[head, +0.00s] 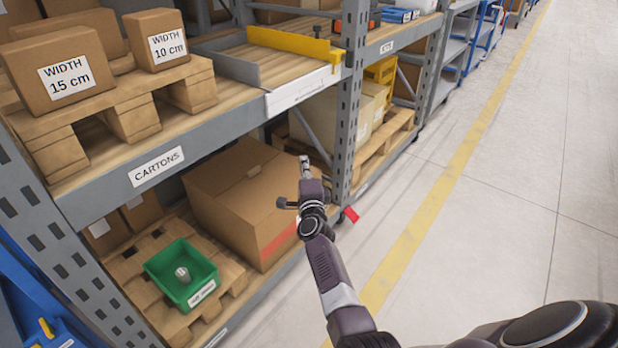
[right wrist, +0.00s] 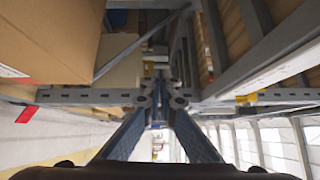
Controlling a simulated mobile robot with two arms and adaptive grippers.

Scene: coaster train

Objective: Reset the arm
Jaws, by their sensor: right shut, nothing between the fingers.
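My right arm reaches up from the lower right in the head view. Its gripper (head: 305,163) is in front of the rack, beside the large cardboard box on the lower level. In the right wrist view the two fingers of my right gripper (right wrist: 158,88) come together at their tips, with nothing between them. Rack beams and a brown box show beyond the fingers. My left gripper is in neither view.
Boxes marked 15 cm (head: 62,72) and 10 cm (head: 157,40) sit above. The aisle floor (head: 530,190) at right is clear.

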